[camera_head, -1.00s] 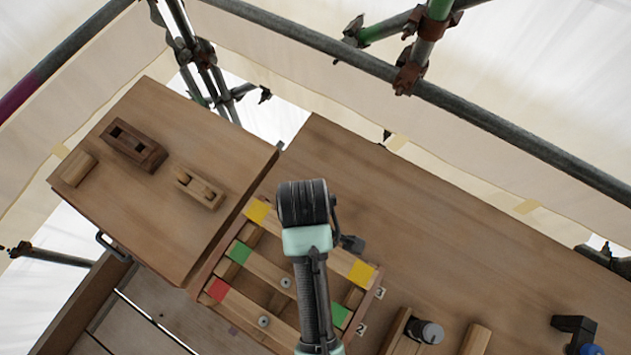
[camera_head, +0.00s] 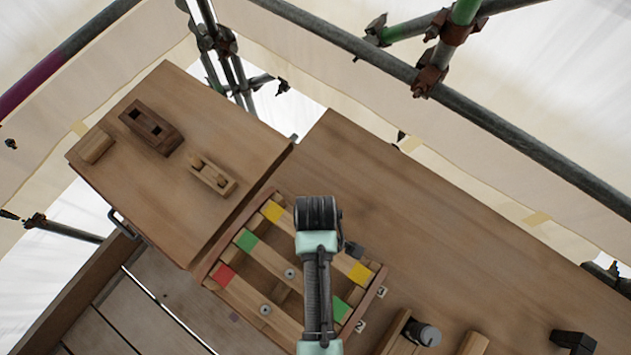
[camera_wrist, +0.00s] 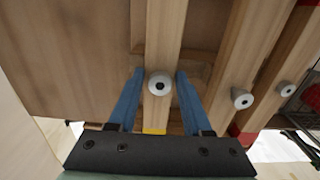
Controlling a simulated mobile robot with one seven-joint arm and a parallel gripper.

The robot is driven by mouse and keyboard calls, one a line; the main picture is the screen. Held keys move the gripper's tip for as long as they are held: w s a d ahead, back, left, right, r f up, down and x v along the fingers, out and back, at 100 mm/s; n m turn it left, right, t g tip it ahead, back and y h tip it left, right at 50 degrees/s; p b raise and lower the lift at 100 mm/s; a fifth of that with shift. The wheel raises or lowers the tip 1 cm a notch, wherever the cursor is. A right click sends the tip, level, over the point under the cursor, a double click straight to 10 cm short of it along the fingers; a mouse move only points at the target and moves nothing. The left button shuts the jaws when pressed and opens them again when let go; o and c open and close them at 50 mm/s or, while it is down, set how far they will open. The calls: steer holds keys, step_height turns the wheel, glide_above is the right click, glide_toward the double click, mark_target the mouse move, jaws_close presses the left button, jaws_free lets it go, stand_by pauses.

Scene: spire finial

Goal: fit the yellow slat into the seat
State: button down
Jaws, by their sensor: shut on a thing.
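The yellow slat, a wooden bar with yellow ends, runs diagonally along the upper side of the slatted frame (camera_head: 375,298) in the head view; its lower-right yellow end (camera_head: 360,273) shows beside my arm. In the wrist view the slat (camera_wrist: 166,30) runs up the middle, with a pale round knob. My gripper (camera_wrist: 159,76) has its blue fingers on both sides of this slat, shut on it near the knob. My wrist hides the slat's middle in the head view. The seat is hidden under it, and I cannot tell how deep the slat sits.
Slats with green (camera_head: 246,240) and red (camera_head: 224,275) ends lie parallel in the frame, with open gaps between. Number tags 2 and 3 mark its right edge. Wooden blocks (camera_head: 150,128) stand on the left board. A dark cylinder (camera_head: 422,333) stands right. The upper-right bench is clear.

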steer(key=shift+c, duration=1.7)
jaws_free()
step_height(320, 180, up, 12)
steer(key=f, duration=0.1)
steer(key=w+r+m+t, duration=0.3)
steer(key=w+r+t, duration=0.6)
steer(key=w+r, duration=0.85)
steer(key=w+r+m+t, duration=0.35)
steer(key=r+t, duration=0.25)
steer(key=r, duration=1.1)
steer(key=s+r+m+t, duration=0.1)
steer(key=s+r+t, duration=0.2)
steer(key=r, duration=0.7)
steer(key=s+r+m+t, duration=0.2)
steer(key=s+r+t, duration=0.2)
steer(key=r, duration=0.7)
steer(key=s+r+m+t, duration=0.1)
steer(key=s+r+t, duration=0.3)
steer(key=r, duration=0.6)
steer(key=shift+s+d+r+t, duration=0.2)
steer(key=shift+r+t, duration=0.2)
steer(key=shift+t, duration=0.3)
